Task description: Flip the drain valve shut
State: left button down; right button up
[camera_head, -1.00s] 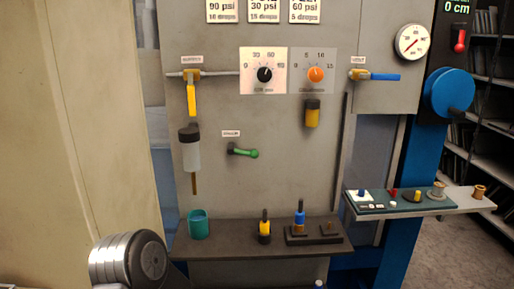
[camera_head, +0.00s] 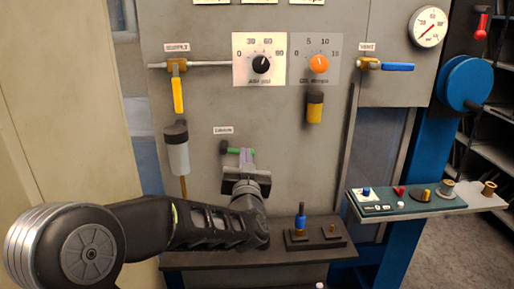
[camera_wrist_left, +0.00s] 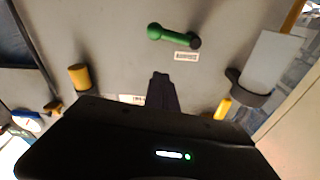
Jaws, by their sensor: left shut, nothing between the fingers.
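The drain valve is a green lever (camera_head: 234,151) on a dark pivot, on the grey panel beneath a small white label. It lies roughly level, its free end pointing right in the head view. In the left wrist view the whole green lever (camera_wrist_left: 175,35) shows with its round knob, upside down. My left gripper (camera_head: 246,155) is in front of the panel and overlaps the knob end in the head view. In the left wrist view its fingers (camera_wrist_left: 161,78) are shut and empty, with a visible gap between them and the lever. My right gripper is not in view.
A clear cylinder (camera_head: 178,156) hangs left of the lever, under a yellow supply handle (camera_head: 178,95). A yellow-and-black piece (camera_head: 314,108) is on the panel to the right. A shelf (camera_head: 200,260) juts out below, with a blue-topped tool (camera_head: 300,220). My left arm hides much of the shelf.

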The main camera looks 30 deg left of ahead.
pick_arm(q)
jog(key=p+x, duration=0.3)
jog(key=x, duration=0.7)
jog(key=shift+r, duration=0.2)
jog(key=f, duration=0.2)
jog(key=s+f, duration=0.1)
jog(key=f, duration=0.1)
jog(key=shift+s+d+f+p, duration=0.1)
jog(key=shift+s+d+p, duration=0.05)
jog(key=shift+p, duration=0.15)
